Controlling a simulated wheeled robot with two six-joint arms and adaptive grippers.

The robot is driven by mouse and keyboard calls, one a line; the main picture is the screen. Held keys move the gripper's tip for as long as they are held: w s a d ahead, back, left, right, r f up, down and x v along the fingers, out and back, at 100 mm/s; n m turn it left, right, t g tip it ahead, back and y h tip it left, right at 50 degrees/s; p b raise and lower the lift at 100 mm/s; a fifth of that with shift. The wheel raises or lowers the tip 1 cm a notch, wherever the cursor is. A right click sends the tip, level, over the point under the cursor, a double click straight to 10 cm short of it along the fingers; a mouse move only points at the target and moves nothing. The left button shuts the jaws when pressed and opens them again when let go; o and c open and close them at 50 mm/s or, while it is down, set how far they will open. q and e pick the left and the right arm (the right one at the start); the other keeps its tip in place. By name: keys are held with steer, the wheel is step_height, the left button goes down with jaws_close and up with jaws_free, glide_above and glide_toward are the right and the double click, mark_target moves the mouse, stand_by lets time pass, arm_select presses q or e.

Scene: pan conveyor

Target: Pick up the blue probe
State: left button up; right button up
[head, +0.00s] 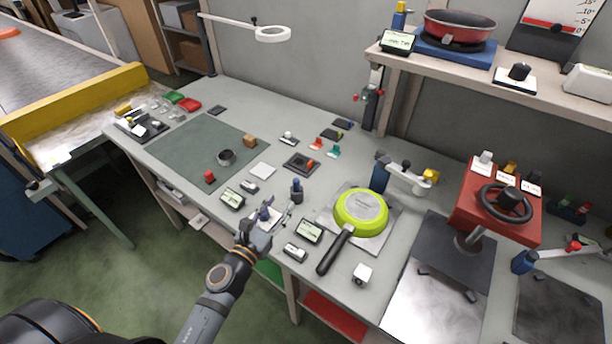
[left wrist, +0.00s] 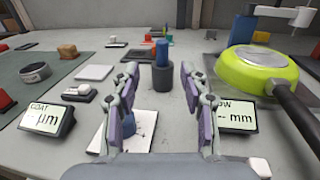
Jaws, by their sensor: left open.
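The blue probe (head: 297,182) stands upright in a dark round holder (head: 297,195) on the grey bench. In the left wrist view the blue probe (left wrist: 162,51) rises from its holder (left wrist: 162,77), beyond and between my fingertips. My left gripper (head: 276,215) is open and empty, low over a small white plate (left wrist: 140,128), on the near side of the holder. In the left wrist view the two fingers of my left gripper (left wrist: 159,88) are spread apart and do not touch the probe. My right gripper is not in view.
A green pan (head: 360,208) with a black handle lies right of the gripper. Small displays stand on both sides, one left (head: 232,198) and one right (head: 309,231). A dark mat (head: 195,150) lies at the left. A shelf (head: 480,75) overhangs the back right.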

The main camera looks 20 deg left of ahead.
mark_target(295, 185)
arm_select(q)
steer(key=shift+w, duration=0.15)
steer(key=shift+w+d+r+p, duration=0.15)
steer(key=shift+w+r+p, duration=0.1)
steer(key=shift+w+p, duration=0.35)
steer(key=shift+w+d+r+p, duration=0.2)
steer(key=shift+w+p, duration=0.2)
steer(key=shift+w, duration=0.25)
steer(key=shift+w+d+f, duration=0.1)
steer(key=shift+w+f, duration=0.1)
steer(key=shift+w, duration=0.35)
steer(key=shift+w+d+f, duration=0.1)
steer(key=shift+w+f, duration=0.05)
steer(key=shift+w, duration=0.35)
steer(key=shift+w+d+p, duration=0.25)
steer(key=shift+w+p, duration=0.05)
steer(key=shift+w, duration=0.6)
steer(key=w, duration=0.2)
steer(key=shift+w+d+f, duration=0.2)
steer(key=shift+w+d, duration=0.1)
steer(key=shift+w+d+f, duration=0.1)
steer(key=shift+w+f, duration=0.05)
steer(key=shift+w, duration=0.25)
steer(key=shift+s, duration=0.15)
steer(key=shift+c, duration=0.7)
jaws_close()
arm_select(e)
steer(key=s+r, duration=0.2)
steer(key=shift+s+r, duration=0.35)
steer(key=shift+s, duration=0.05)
